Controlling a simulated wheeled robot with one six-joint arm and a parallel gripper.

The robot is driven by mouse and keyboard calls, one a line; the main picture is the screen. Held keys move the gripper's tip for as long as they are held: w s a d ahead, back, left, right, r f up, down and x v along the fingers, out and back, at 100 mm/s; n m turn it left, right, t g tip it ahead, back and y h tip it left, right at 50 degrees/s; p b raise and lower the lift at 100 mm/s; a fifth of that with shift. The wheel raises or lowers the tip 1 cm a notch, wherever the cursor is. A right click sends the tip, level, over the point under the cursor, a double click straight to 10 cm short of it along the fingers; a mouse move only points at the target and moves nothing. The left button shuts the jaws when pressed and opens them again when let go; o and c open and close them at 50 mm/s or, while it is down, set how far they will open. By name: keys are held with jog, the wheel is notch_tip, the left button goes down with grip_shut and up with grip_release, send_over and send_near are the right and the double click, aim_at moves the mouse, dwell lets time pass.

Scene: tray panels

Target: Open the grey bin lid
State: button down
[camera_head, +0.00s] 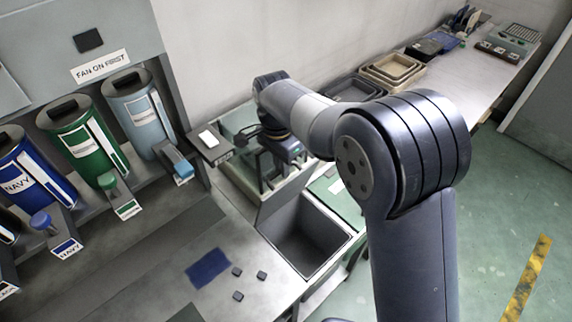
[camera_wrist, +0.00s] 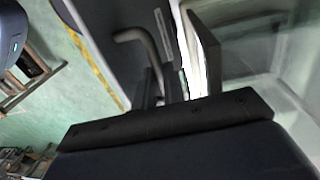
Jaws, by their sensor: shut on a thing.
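The grey bin (camera_head: 305,238) is set at the right end of the counter, and its dark inside shows from above. Its grey lid (camera_head: 284,198) stands steeply raised at the bin's back edge in the head view. In the wrist view, the lid (camera_wrist: 105,30) is a grey panel at top left, with a bent bar handle (camera_wrist: 135,38) on it. My gripper (camera_head: 268,178) is at the lid's upper part, shut on the handle. The grip itself is partly hidden by my wrist in the head view, and blurred in the wrist view (camera_wrist: 185,85).
Blue, green and pale canisters (camera_head: 85,140) with spouts line the left. A blue cloth (camera_head: 208,267) and several small dark blocks (camera_head: 238,271) lie on the counter left of the bin. Trays (camera_head: 393,69) stand on the bench behind.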

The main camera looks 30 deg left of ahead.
jog(key=shift+a+f, duration=0.15)
jog(key=shift+a, duration=0.3)
jog(key=c, duration=1.7)
grip_release()
jog(key=shift+w+a+f, duration=0.1)
jog(key=shift+a, duration=0.2)
jog(key=shift+o, duration=1.1)
